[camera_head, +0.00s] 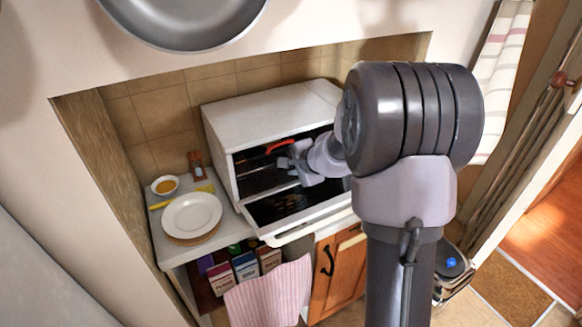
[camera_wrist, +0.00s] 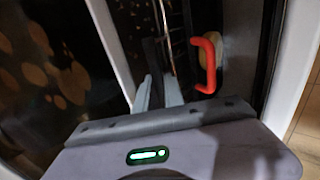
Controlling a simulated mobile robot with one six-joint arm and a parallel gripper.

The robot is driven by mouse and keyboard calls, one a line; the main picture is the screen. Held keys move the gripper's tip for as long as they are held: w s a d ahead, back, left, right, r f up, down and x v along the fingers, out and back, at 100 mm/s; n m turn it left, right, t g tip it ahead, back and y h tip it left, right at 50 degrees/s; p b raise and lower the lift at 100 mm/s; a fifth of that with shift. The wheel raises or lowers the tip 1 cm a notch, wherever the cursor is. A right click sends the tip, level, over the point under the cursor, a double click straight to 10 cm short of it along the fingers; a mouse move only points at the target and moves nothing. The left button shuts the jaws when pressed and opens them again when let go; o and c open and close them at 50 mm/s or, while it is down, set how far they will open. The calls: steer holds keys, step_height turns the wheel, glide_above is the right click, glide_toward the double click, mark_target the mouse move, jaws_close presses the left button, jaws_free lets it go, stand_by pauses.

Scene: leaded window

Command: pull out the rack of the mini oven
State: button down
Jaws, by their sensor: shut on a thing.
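The white mini oven (camera_head: 265,112) stands in the tiled niche with its door (camera_head: 300,222) folded down. Its inside is dark. My gripper (camera_head: 284,162) reaches through the opening from the right. In the wrist view, my gripper's fingers (camera_wrist: 160,92) are close together at thin metal wires of the rack (camera_wrist: 166,35), shut on it. The fingertips' exact contact is dim. A red curved handle (camera_wrist: 207,62) is just right of the fingers; it also shows in the head view (camera_head: 279,146). Most of the rack is hidden by the oven and my arm.
Stacked plates (camera_head: 191,214), a small bowl (camera_head: 165,185) and a yellow utensil (camera_head: 178,198) lie left of the oven. Boxes (camera_head: 245,265) and a pink striped cloth (camera_head: 268,298) are below. A dark pan (camera_head: 185,25) hangs above. The niche wall is close at left.

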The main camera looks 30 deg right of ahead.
mark_target(308, 193)
steer(key=shift+s+f+b, duration=0.15)
steer(key=shift+s+b, duration=0.4)
steer(key=shift+s, duration=0.85)
steer(key=shift+s+f+b, duration=0.15)
steer(key=shift+s+b, duration=0.4)
steer(key=shift+s, duration=0.8)
steer(key=shift+s+f+b, duration=0.1)
steer(key=shift+s+b, duration=0.25)
steer(key=shift+s, duration=0.25)
steer(key=shift+s+d+b, duration=0.1)
steer(key=shift+s+b, duration=0.5)
steer(key=shift+s, duration=1.3)
